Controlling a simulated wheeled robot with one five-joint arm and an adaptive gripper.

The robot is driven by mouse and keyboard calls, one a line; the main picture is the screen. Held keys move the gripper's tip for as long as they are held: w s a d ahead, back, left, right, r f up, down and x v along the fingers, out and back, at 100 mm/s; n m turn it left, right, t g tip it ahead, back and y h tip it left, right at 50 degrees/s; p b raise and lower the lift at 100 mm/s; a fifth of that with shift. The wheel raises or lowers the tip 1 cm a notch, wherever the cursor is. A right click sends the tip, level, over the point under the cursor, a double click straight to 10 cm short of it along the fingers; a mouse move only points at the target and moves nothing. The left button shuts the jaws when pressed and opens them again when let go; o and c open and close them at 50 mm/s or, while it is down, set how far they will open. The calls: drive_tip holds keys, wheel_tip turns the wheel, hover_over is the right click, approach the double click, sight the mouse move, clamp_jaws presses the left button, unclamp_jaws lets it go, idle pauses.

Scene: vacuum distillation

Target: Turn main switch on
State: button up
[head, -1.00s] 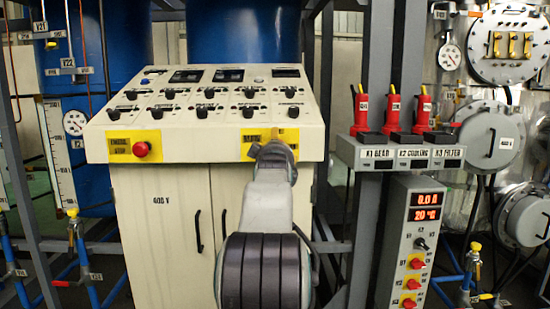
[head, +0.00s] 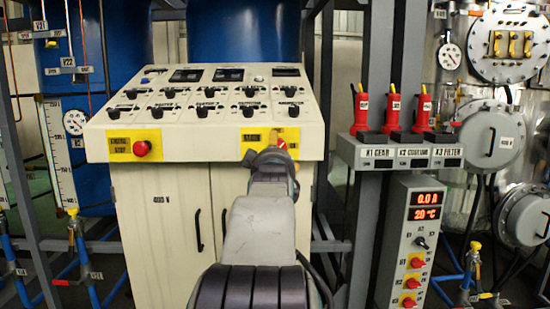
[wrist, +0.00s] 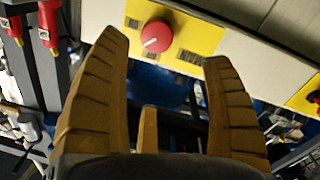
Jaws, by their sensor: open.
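The main switch is a red round knob with a pale mark (wrist: 157,36) on a yellow plate (wrist: 195,38) on the console's front edge. In the wrist view my gripper (wrist: 167,48) is open and empty. The wrist picture does not show any contact with the knob.
A red emergency stop button (head: 142,149) is on the left yellow plate. The sloped console top (head: 205,95) carries several knobs and displays. At right stand red handles (head: 392,112) on a grey shelf and a control box (head: 412,240) with red switches.

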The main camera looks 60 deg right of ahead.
drive_tip(key=shift+w+d+f+n+p, duration=0.1)
drive_tip(key=shift+w+d+n+p, duration=0.75)
drive_tip(key=shift+d+p, duration=0.75)
drive_tip(key=shift+w+d+f+n+p, duration=0.1)
drive_tip(key=shift+w+d+n+p, duration=0.95)
drive_tip(key=shift+d, duration=1)
drive_tip(key=shift+w+d+f+n+p, duration=0.1)
drive_tip(key=shift+w+d+n+p, duration=0.55)
drive_tip(key=shift+d+p, duration=1.05)
drive_tip(key=shift+w+d, duration=0.1)
drive_tip(key=shift+m, duration=0.25)
drive_tip(key=c, duration=1.2)
